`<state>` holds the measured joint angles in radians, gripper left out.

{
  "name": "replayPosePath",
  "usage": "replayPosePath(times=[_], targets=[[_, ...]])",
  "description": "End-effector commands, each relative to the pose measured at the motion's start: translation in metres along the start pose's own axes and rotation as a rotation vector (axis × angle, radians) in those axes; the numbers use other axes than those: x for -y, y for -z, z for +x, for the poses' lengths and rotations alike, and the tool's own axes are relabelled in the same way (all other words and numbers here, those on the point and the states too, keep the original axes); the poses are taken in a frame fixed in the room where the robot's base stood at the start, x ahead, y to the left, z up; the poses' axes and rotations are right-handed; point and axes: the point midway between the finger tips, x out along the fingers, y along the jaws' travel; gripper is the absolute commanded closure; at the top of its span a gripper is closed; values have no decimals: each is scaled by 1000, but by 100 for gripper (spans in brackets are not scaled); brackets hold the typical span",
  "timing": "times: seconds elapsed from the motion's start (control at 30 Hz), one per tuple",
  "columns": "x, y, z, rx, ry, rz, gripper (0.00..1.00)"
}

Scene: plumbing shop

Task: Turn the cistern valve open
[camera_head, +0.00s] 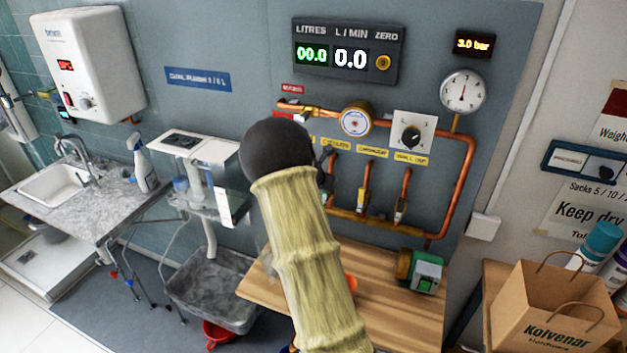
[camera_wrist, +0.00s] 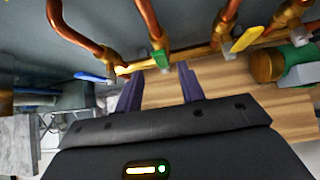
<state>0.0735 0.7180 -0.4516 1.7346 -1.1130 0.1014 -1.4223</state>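Several small lever valves sit on copper drop pipes along a brass manifold. The pipe labels (camera_head: 372,152) are too small or covered for me to tell which valve is the cistern's. My gripper (camera_wrist: 159,72) is open, its two purple fingers apart, with the first green lever showing between and just beyond the tips. Contact cannot be told. My arm hides the gripper and the left valves in the head view.
A wall display (camera_head: 347,50) reads 00.0 litres and 0.0 L/min. A pressure gauge (camera_head: 463,91) and black dial (camera_head: 411,136) are above the valves. A wooden bench (camera_head: 395,315) below holds a green device (camera_head: 427,272). A grey tub (camera_head: 210,290) stands left.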

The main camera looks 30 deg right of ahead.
Motion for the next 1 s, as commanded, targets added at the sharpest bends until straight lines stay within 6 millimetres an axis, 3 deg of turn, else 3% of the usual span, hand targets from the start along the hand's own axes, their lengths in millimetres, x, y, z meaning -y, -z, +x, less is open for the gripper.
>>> replayPosePath(times=[0.6, 0.77, 1.0], targets=[[0, -1, -100, 1, 0, 3, 61], [1, -1, -111, 0, 3, 3, 61], [2, -1, -112, -1, 4, 2, 61]])
